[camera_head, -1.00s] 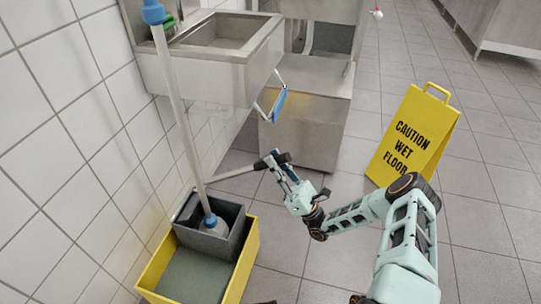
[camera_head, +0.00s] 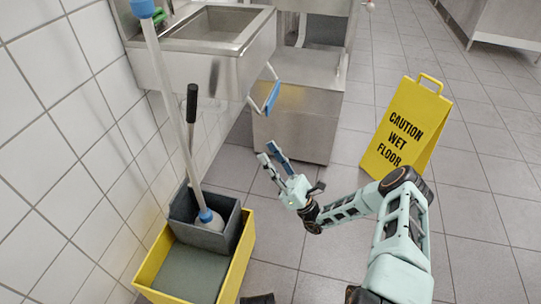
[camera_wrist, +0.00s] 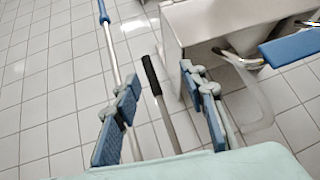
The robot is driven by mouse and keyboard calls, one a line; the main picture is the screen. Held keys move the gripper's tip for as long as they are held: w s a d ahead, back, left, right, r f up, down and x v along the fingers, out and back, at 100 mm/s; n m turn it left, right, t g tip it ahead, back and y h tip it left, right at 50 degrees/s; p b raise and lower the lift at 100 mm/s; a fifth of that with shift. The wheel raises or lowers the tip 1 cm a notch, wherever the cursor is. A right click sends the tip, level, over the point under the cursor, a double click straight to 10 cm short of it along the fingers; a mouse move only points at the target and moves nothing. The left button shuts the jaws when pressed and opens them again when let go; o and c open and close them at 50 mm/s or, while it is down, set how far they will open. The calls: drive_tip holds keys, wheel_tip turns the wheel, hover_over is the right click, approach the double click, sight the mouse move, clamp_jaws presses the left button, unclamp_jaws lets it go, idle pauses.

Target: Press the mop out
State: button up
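The mop (camera_head: 172,90) stands tilted, its pale pole rising from the grey wringer (camera_head: 232,238) and its blue-collared head sitting inside. The wringer sits on the yellow bucket (camera_head: 243,262). The wringer lever, with its black grip (camera_head: 192,104), stands nearly upright beside the mop pole. My gripper (camera_head: 270,157) is open and empty, to the right of the lever and apart from it. In the wrist view my gripper (camera_wrist: 162,112) has its blue-padded fingers spread. The black lever grip (camera_wrist: 151,75) shows between them, farther off, with the mop pole (camera_wrist: 112,50) to the left.
A steel sink (camera_head: 205,50) with a blue-gripped bar (camera_head: 272,97) at its front stands behind the bucket. A steel cabinet (camera_head: 300,120) is beside it. The tiled wall is close on the left.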

drive_tip(key=v, duration=1.2)
